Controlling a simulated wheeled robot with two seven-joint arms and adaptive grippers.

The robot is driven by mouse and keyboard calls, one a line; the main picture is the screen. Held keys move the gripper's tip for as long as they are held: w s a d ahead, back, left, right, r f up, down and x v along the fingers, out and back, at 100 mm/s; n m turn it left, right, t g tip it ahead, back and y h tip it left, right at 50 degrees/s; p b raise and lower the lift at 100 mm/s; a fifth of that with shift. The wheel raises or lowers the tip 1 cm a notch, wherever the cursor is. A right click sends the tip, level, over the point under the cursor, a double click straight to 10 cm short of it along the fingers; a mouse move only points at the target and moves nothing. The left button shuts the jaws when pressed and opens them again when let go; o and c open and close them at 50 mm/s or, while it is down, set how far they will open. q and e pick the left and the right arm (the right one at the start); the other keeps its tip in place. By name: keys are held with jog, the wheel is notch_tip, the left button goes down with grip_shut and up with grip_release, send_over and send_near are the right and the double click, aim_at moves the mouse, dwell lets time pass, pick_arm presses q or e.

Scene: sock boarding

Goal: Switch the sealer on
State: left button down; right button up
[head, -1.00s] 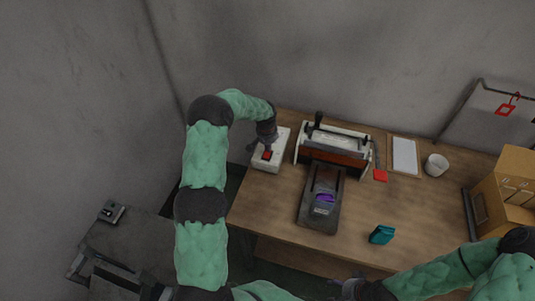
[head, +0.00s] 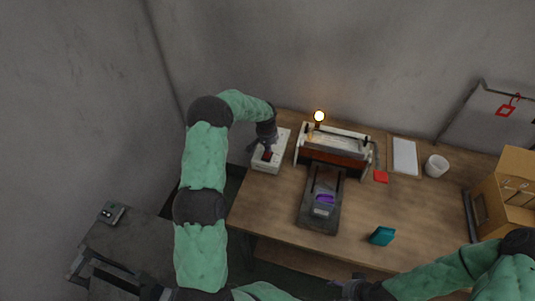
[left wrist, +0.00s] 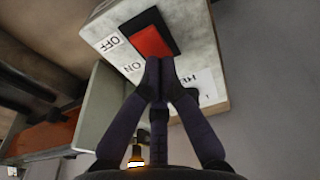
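The sealer (head: 333,150) stands at the back of the table, with a lit yellow lamp (head: 319,117) above it. A white switch box (head: 270,160) sits to its left and carries a red rocker switch (left wrist: 154,41) marked OFF and ON in the left wrist view. My left gripper (left wrist: 160,85) has its fingertips together at the ON end of the switch; it seems to touch it, with nothing held. In the head view my left gripper (head: 267,143) partly hides the switch. My right gripper (head: 350,287) is at the bottom edge, small and dark; its fingers are unclear.
A dark tray (head: 318,215) with a purple item lies before the sealer. A teal item (head: 382,236), a white cup (head: 436,166), a white sheet (head: 404,155) and a cardboard box (head: 510,190) are to the right. A red tag (head: 509,106) hangs on a rail.

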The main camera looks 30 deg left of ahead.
pick_arm(q)
jog(key=shift+r+p, duration=1.1)
jog(key=shift+r, duration=1.95)
